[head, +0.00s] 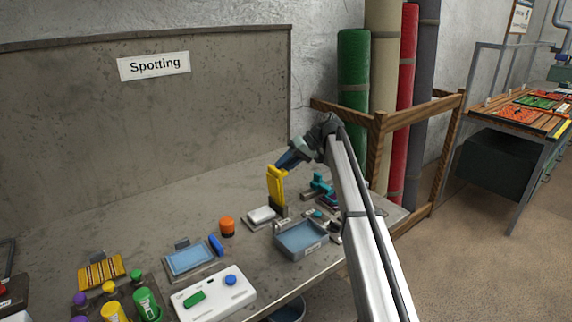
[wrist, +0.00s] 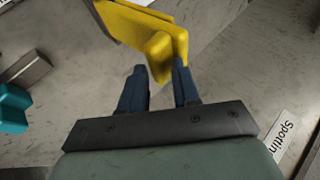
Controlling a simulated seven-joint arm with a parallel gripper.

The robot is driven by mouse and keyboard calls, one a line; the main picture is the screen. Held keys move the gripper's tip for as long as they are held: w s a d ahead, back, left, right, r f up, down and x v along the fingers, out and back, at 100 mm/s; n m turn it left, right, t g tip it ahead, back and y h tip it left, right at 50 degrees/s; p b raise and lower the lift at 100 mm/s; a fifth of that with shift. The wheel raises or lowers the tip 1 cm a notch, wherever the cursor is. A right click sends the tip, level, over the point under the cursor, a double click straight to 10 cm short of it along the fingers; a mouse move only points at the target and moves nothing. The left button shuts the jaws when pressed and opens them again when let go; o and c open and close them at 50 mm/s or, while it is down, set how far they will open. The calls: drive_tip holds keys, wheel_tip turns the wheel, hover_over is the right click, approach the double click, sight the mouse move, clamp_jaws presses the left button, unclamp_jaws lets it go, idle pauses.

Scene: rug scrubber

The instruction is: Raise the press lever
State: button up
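The yellow press lever (head: 276,187) stands nearly upright on a dark base (head: 279,210) at the back right of the bench. A white pad (head: 261,215) lies beside that base. My gripper (head: 282,166) is at the lever's upper end, coming down from the upper right. In the wrist view the two dark blue fingers of my gripper (wrist: 158,66) are apart. The end of the yellow lever (wrist: 165,50) lies just beyond and partly between the fingertips. The right finger overlaps its edge; I cannot tell whether they touch.
A grey tray (head: 302,253) sits in front of the lever, and teal parts (head: 321,184) stand to its right. An orange pot (head: 227,227) and a blue pad (head: 188,258) are to its left. A wooden frame (head: 377,150) with rolled rugs stands behind my arm.

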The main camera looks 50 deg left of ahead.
drive_tip(key=o, duration=0.6)
drive_tip(key=f, duration=0.3)
drive_tip(key=shift+w+d, duration=0.2)
drive_tip(key=shift+w, duration=0.1)
drive_tip(key=shift+c, duration=0.2)
drive_tip(key=shift+w+r, duration=0.1)
drive_tip(key=shift+r, duration=0.05)
drive_tip(key=shift+w+d+r, duration=0.1)
drive_tip(key=shift+w+r, duration=0.05)
drive_tip(key=shift+r, duration=0.05)
drive_tip(key=shift+c, duration=0.6)
drive_tip(key=v, duration=0.9)
drive_tip(key=r+v, duration=0.1)
drive_tip(key=v, duration=0.3)
drive_tip(key=shift+s+a+r, duration=0.15)
drive_tip(key=shift+s+a, duration=0.05)
drive_tip(key=shift+a, duration=0.1)
drive_tip(key=shift+c, duration=1)
